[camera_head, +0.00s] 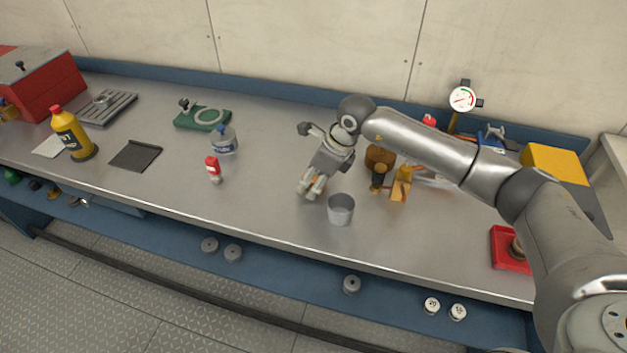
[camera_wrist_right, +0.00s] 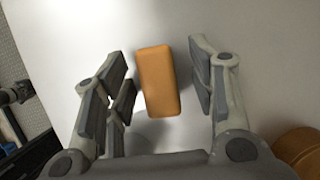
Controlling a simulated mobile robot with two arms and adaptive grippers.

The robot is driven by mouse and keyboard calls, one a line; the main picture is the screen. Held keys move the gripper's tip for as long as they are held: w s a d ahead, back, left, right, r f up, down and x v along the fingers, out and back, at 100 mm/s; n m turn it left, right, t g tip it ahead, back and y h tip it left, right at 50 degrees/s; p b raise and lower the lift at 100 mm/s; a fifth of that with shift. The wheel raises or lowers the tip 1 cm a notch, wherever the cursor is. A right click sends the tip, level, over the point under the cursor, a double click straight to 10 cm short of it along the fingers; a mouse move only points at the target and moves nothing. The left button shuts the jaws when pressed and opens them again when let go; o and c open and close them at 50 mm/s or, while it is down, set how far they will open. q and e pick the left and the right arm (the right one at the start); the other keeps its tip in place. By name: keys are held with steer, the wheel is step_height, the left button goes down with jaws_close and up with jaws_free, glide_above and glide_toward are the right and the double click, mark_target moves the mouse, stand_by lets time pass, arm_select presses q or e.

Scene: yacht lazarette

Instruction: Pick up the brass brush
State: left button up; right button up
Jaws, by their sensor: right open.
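A tan-orange block with rounded edges, which looks like the back of the brass brush (camera_wrist_right: 158,82), lies on the light worktop in the right wrist view. No bristles show. My right gripper (camera_wrist_right: 160,95) is open, with its fingers on either side of the block and a gap on both sides. In the head view my right gripper (camera_head: 311,187) points down near the front of the bench, left of a grey metal cup (camera_head: 341,210). My left gripper is not in view.
A brown wooden item (camera_head: 380,158) and a yellow-orange item (camera_head: 402,183) stand right of the gripper, under my forearm. A small red-and-white bottle (camera_head: 213,169) and a clear bottle (camera_head: 224,141) stand to the left. The worktop between them and the gripper is clear.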

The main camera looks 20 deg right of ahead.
steer(key=shift+c, duration=2)
steer(key=c, duration=0.7)
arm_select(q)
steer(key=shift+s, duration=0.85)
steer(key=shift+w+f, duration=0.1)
arm_select(e)
steer(key=shift+r, duration=0.1)
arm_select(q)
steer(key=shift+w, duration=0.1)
arm_select(e)
steer(key=shift+r, duration=0.1)
